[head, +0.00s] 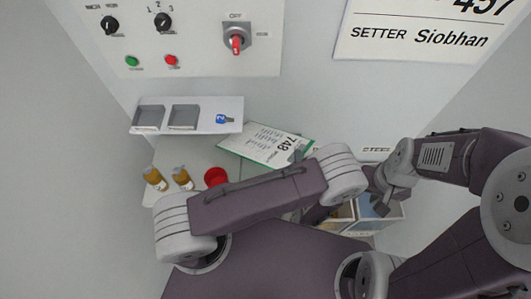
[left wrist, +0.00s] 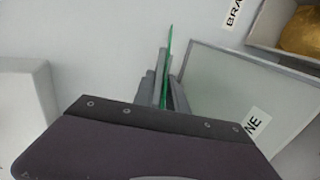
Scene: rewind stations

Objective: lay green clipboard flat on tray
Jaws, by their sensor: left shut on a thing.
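The green clipboard (head: 265,145) carries a white sheet marked 748 and sits tilted in the head view, its lower right part hidden behind my left arm. In the left wrist view the clipboard (left wrist: 169,52) shows edge-on as a thin green strip between the fingers of my left gripper (left wrist: 166,88), which is shut on it. My left gripper is mostly hidden by my arm in the head view. My right gripper (head: 380,197) is near the bins at the right; its finger gap is unclear. I cannot tell for certain which surface is the tray.
A white shelf (head: 236,104) has two square recesses and a blue tag (head: 222,119). Below are two amber bottles (head: 183,178) and a red round thing (head: 215,176). A grey bin (left wrist: 215,75) with a label ending NE lies right of the clipboard.

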